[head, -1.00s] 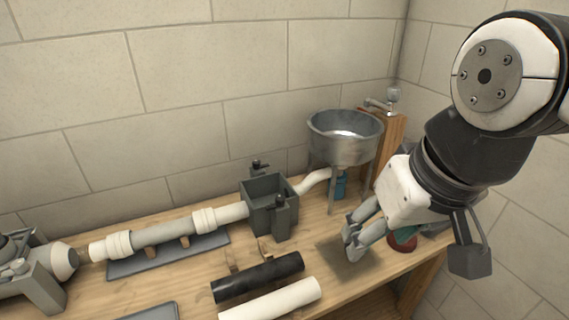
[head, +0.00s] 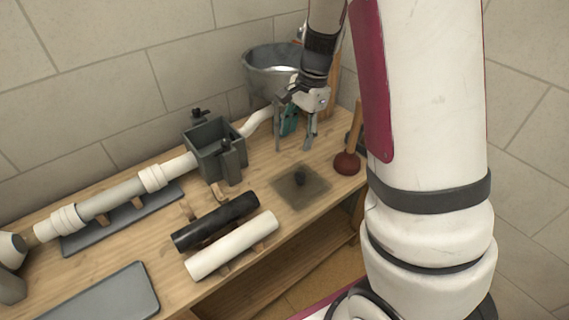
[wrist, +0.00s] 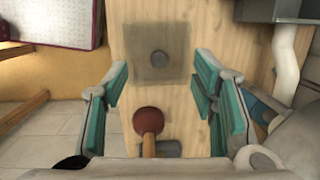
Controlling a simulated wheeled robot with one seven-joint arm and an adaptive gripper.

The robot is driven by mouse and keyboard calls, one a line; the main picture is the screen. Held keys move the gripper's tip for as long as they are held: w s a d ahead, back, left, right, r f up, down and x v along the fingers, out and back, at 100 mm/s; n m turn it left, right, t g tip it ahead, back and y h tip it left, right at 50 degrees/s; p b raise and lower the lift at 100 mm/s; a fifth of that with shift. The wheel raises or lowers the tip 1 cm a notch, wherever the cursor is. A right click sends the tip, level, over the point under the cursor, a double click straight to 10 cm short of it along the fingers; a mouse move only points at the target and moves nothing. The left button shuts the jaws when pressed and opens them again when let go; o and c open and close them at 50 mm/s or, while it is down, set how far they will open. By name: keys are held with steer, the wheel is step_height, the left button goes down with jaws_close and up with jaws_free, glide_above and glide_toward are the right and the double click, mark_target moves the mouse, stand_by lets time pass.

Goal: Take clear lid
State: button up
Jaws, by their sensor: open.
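My gripper (head: 294,146) is open and empty, fingers pointing down, behind the lid in the head view. My gripper (wrist: 159,82) shows teal finger pads set wide apart in the wrist view. The lid is apart from the fingers; their exact height above it is unclear.
A plunger (head: 347,162) stands right of the lid. A metal basin (head: 262,68) is behind my gripper. A grey open box (head: 205,150) joins white pipes at left. Black (head: 215,221) and white (head: 232,246) pipes lie left of the lid. The bench's front edge is close.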

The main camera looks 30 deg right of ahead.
step_height(320, 180, down, 4)
steer(key=w+d+m, duration=0.2)
steer(key=d, duration=0.1)
glide_above(300, 175)
steer(key=shift+h, duration=0.3)
step_height(300, 175, down, 9)
steer(key=shift+w, duration=0.1)
steer(key=shift+f, duration=2.7)
jaws_close()
